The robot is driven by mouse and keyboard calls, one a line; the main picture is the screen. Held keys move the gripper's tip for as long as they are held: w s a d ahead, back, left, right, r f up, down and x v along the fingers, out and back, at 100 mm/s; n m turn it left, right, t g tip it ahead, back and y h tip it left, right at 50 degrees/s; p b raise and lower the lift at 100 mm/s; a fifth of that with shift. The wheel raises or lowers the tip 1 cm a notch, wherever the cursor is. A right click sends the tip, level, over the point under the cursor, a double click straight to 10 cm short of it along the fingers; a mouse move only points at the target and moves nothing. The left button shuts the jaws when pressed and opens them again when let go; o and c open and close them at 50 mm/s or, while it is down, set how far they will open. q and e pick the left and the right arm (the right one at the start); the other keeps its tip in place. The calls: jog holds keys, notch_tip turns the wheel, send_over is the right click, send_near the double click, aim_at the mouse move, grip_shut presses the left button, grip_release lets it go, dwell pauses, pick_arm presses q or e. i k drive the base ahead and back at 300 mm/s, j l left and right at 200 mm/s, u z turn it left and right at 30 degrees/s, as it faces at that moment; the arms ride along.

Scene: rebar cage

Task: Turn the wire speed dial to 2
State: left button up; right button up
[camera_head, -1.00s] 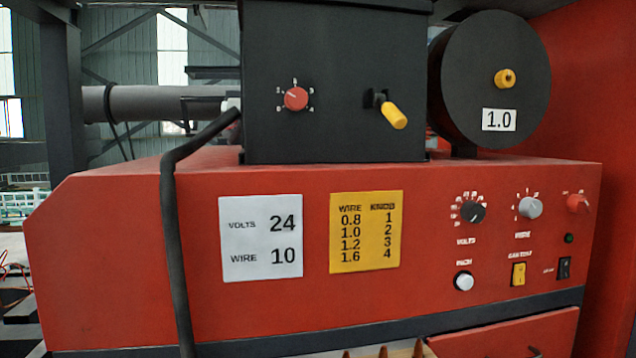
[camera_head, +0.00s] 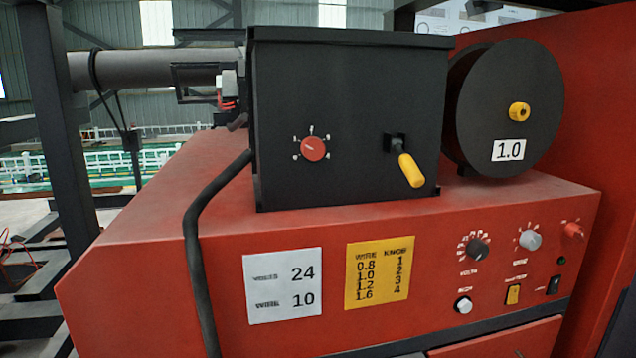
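A red dial (camera_head: 313,149) sits on the front of the black box (camera_head: 350,100) on top of the red machine. Its small pale mark points to the left or upper left, and the digits around it are too small to read surely. A grey knob (camera_head: 529,240) sits on the machine's front panel, above a label that seems to read WIRE. The setting it points to cannot be read. A yellow card (camera_head: 377,274) pairs wire 0.8, 1.0, 1.2, 1.6 with knob 1, 2, 3, 4. Neither gripper is in view.
A yellow-handled lever (camera_head: 411,169) sticks out right of the red dial. A black spool (camera_head: 505,110) is marked 1.0. A white card (camera_head: 283,285) shows 24 and 10. A black VOLTS knob (camera_head: 478,249) and a red knob (camera_head: 572,231) flank the grey knob. A black cable (camera_head: 196,240) hangs at left.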

aim_at(530, 240)
jog(key=l+z, duration=0.35)
jog(key=i+l+z, duration=0.15)
jog(key=l+z, duration=0.2)
jog(key=l, duration=0.15)
